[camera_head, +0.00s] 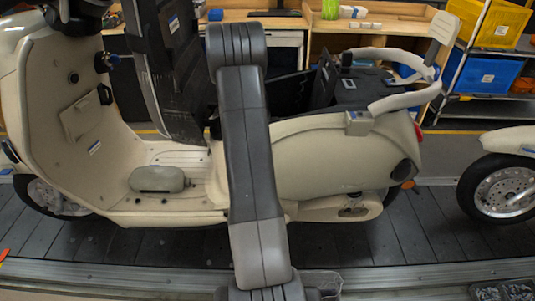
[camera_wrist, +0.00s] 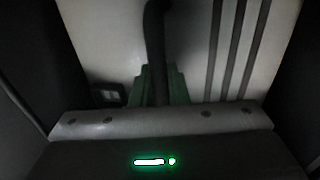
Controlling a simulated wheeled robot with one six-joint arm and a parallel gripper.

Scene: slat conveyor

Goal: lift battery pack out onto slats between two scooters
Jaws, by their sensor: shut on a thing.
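A cream scooter (camera_head: 335,160) stands side-on on the dark slats (camera_head: 330,245). A tall black part (camera_head: 180,75), seemingly its raised seat, stands upright over its middle. Part of a second scooter (camera_head: 505,190) shows at the right edge. In the head view, my arm crosses the scooter's middle and hides what is behind it; my gripper cannot be made out there. In the wrist view, my gripper's green fingers (camera_wrist: 161,86) are shut on a black handle-like bar (camera_wrist: 155,40). A pale ribbed surface (camera_wrist: 100,45), likely the battery pack's top, lies beyond, with dark areas on both sides.
Bare slats show between the two scooters. A wooden bench (camera_head: 390,40) stands behind the line. A rack at the back right holds a yellow bin (camera_head: 495,25) and a blue bin (camera_head: 487,73). A pale grab rail (camera_head: 405,98) rises at the scooter's rear.

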